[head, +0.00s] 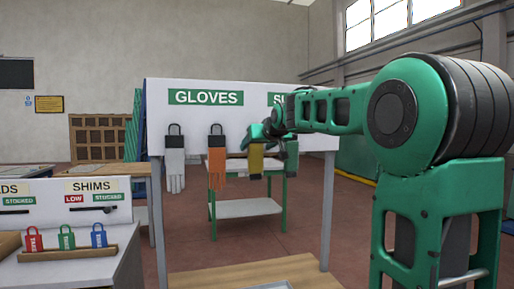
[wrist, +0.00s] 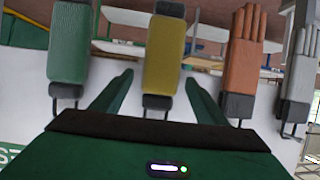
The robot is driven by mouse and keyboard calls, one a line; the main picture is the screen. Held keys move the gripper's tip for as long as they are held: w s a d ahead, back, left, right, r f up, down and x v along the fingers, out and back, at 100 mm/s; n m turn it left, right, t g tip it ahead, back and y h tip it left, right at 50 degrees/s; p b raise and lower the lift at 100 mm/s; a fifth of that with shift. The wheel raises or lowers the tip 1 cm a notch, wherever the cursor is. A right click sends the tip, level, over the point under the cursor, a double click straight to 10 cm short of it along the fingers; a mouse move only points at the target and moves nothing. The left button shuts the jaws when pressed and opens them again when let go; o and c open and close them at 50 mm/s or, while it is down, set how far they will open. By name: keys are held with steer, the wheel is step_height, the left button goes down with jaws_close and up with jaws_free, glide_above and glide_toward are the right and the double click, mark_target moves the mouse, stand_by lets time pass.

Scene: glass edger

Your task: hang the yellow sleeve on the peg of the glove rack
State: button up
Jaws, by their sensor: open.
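The yellow sleeve (wrist: 165,58) hangs in front of the white glove rack (head: 153,110), to the right of the orange glove (head: 217,163) in the head view. It also shows below my gripper in the head view (head: 256,162). My gripper (wrist: 158,79) is open, its two green fingers on either side of the sleeve's dark cuff and loop (wrist: 157,102), with gaps visible on both sides. The loop's end and the peg are hidden behind my gripper's body, so I cannot tell how the loop sits on the peg.
In the wrist view, which looks upside down, a green sleeve (wrist: 68,45) hangs left of the yellow one. A grey glove (head: 174,165) hangs at the rack's left end. A green-framed table (head: 250,208) stands behind. The shims bench (head: 85,268) is at front left.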

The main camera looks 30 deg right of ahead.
steer(key=c, duration=1.1)
steer(key=shift+c, duration=0.2)
steer(key=shift+r, duration=0.55)
steer(key=s+a, duration=0.2)
steer(key=s, duration=0.5)
stand_by(0.4)
